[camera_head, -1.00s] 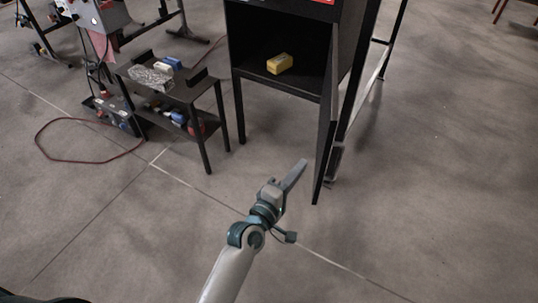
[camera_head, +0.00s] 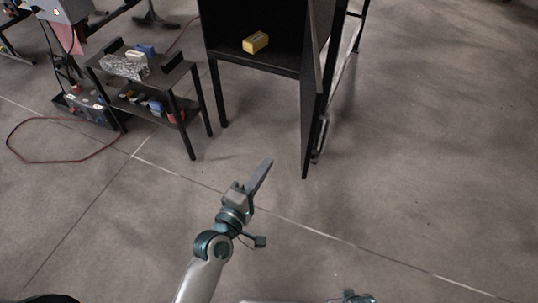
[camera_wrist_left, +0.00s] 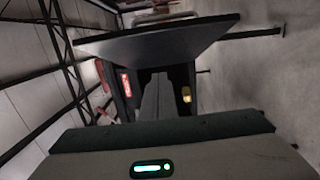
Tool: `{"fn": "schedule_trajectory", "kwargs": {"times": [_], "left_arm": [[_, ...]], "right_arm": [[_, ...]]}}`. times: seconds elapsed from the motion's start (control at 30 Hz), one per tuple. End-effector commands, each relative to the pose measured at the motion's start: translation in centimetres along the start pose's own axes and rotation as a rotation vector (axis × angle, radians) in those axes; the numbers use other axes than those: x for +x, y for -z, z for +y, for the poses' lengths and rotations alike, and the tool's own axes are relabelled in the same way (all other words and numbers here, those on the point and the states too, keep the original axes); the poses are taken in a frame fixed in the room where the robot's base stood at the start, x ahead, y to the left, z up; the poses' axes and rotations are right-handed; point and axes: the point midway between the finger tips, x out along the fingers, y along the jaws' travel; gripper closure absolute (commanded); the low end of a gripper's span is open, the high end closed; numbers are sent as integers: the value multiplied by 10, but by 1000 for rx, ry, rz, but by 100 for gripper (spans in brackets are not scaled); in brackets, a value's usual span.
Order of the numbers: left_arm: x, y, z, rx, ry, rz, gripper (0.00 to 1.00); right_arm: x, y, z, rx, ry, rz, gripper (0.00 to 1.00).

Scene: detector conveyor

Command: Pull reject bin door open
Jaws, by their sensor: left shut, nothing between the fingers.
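The reject bin is a black cabinet on legs; its door (camera_head: 313,95) stands swung open on the right side, edge toward me in the head view. A yellow block (camera_head: 256,42) lies on the bin floor (camera_head: 232,51). My left gripper (camera_head: 264,167) is shut and empty, in front of the bin and left of the door's lower edge, apart from it. In the left wrist view the door (camera_wrist_left: 155,40) spans the top, and the yellow block (camera_wrist_left: 186,95) shows beyond. My right gripper is not clearly seen; only a small part of an arm shows at the bottom edge.
A low black two-shelf table (camera_head: 178,75) stands left of the bin, holding a foil-wrapped item (camera_head: 124,67) and small boxes. A red cable (camera_head: 62,160) loops on the floor at left. The floor at right is open.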

Motion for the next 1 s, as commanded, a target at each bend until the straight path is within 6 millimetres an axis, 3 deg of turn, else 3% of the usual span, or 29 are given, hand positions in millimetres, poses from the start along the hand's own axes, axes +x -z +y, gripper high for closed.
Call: {"fn": "schedule_trajectory", "kwargs": {"times": [0.23, 0.83, 1.0], "left_arm": [[-18, -4, 0, -1, 0, 0, 100], [-19, -4, 0, 0, 0, 1, 100], [-20, -3, -14, 39, 32, 0, 100]], "right_arm": [[-4, -10, -4, 0, 4, -13, 69], [-3, -2, -3, 2, 3, -7, 69], [-2, -2, -3, 2, 3, -2, 69]]}}
